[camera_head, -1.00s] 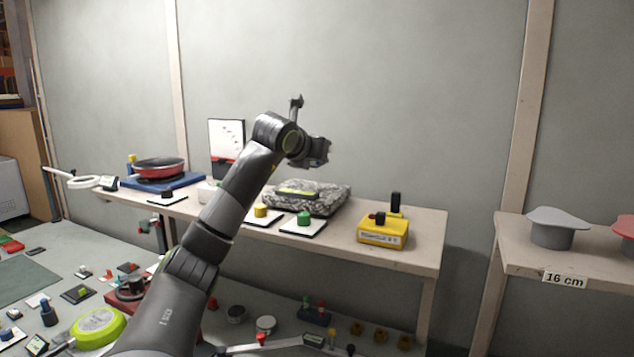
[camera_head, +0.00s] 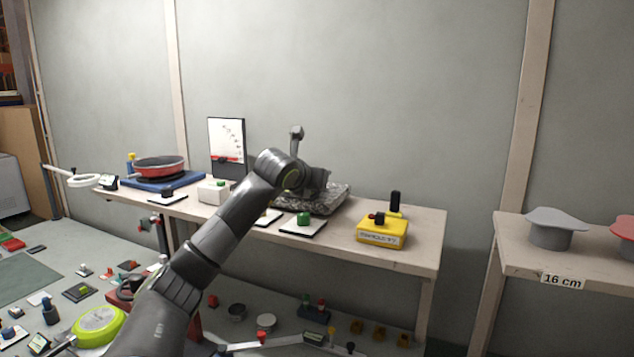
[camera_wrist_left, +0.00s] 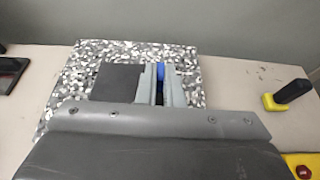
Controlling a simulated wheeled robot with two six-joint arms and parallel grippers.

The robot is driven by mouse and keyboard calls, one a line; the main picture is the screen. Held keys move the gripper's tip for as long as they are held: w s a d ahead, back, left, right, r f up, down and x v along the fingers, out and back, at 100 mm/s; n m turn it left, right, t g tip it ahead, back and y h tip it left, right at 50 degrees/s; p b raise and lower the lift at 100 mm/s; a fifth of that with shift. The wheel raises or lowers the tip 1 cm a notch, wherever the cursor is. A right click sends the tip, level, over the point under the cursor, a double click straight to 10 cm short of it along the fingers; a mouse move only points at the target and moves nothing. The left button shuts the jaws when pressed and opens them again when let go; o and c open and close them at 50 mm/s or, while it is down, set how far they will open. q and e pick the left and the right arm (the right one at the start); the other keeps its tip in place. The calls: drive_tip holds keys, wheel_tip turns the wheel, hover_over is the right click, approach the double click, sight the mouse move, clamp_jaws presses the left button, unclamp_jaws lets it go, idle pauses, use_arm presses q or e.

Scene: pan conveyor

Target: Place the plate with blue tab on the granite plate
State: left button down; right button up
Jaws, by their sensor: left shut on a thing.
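The speckled granite plate (camera_head: 325,204) lies on the long bench in the head view. In the left wrist view the granite plate (camera_wrist_left: 95,62) fills the middle. My left gripper (camera_head: 318,182) is over it, and in the left wrist view the gripper (camera_wrist_left: 161,88) is shut on a blue tab (camera_wrist_left: 160,72). A dark grey square plate (camera_wrist_left: 118,82) shows left of the fingers, above or on the granite; I cannot tell if it touches. The gripper hides the rest of this plate. My right gripper is out of view.
A yellow box (camera_head: 382,232) and a small plate with a green knob (camera_head: 304,220) stand near the granite. A red pan (camera_head: 160,167) on a blue base and a white panel (camera_head: 227,140) are further left. A black-handled yellow item (camera_wrist_left: 290,95) is right of the granite.

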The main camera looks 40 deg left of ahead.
use_arm(q)
drive_tip(key=c, duration=1.6)
unclamp_jaws()
drive_tip(key=shift+o, duration=0.2)
drive_tip(key=shift+s+r, duration=0.1)
drive_tip(key=shift+s, duration=0.05)
drive_tip(key=b+v, duration=0.4)
drive_tip(key=v, duration=0.7)
drive_tip(key=shift+s+r+b, duration=0.2)
drive_tip(key=shift+s+b, duration=0.15)
drive_tip(key=shift+b, duration=0.05)
drive_tip(key=shift+d, duration=0.1)
